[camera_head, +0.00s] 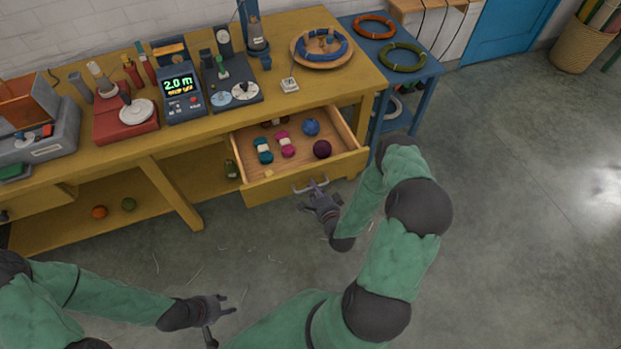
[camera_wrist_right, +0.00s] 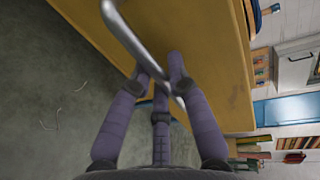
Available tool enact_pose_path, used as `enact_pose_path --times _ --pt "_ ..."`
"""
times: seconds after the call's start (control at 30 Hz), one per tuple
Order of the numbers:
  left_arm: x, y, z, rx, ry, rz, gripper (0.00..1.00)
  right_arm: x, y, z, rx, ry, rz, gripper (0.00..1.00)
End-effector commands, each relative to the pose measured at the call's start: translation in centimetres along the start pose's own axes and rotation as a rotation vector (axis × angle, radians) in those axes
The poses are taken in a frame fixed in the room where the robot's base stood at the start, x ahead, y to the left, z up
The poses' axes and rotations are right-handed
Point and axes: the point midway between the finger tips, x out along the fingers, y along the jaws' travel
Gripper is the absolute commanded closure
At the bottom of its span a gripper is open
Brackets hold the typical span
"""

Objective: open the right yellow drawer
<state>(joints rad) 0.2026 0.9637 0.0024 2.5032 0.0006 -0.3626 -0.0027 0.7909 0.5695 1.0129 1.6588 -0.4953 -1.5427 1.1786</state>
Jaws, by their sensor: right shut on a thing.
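The right yellow drawer (camera_head: 347,164) stands pulled out of the yellow workbench, with its inside showing. It holds skeins and balls of wool: a teal skein (camera_head: 263,151), a pink skein (camera_head: 285,144), a blue ball (camera_head: 311,127) and a dark purple ball (camera_head: 322,149). My right gripper (camera_head: 318,188) is at the drawer's metal handle (camera_head: 298,189). In the right wrist view its fingers (camera_wrist_right: 160,85) are shut around the handle bar (camera_wrist_right: 128,38), close to the yellow drawer front (camera_wrist_right: 215,60). My left gripper (camera_head: 222,307) is away from the bench, low in the head view, its fingers apart and empty.
The yellow bench (camera_head: 300,30) carries a digital meter (camera_head: 182,91), a red scale (camera_head: 125,121) and a round wooden tray (camera_head: 297,57). A blue side table (camera_head: 430,68) with coiled rings stands at the right. The grey floor in front is open.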

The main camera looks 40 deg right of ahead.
Motion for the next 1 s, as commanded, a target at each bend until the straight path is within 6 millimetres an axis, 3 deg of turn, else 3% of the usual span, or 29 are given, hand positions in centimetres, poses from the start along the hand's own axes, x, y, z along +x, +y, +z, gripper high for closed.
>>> enact_pose_path --times 0.23,0.7,0.73,0.8,1.0 --pt "-0.1 0.1 0.0 0.000 0.000 0.000 0.60 -1.4 0.4 0.0 0.001 0.001 0.002 1.00" --pt "-0.1 0.1 0.0 0.000 0.000 0.000 0.60 -1.7 0.4 0.0 0.000 0.000 0.000 1.00" --pt "-0.1 0.1 0.0 0.000 0.000 0.000 0.60 -1.7 0.4 0.0 0.000 0.000 0.000 0.73" --pt "-0.1 0.1 0.0 0.000 0.000 0.000 0.60 -1.7 0.4 0.0 0.000 0.000 0.000 0.57" --pt "-0.1 0.1 0.0 0.000 0.000 0.000 0.60 -1.6 0.4 0.0 0.000 0.000 0.000 0.57"
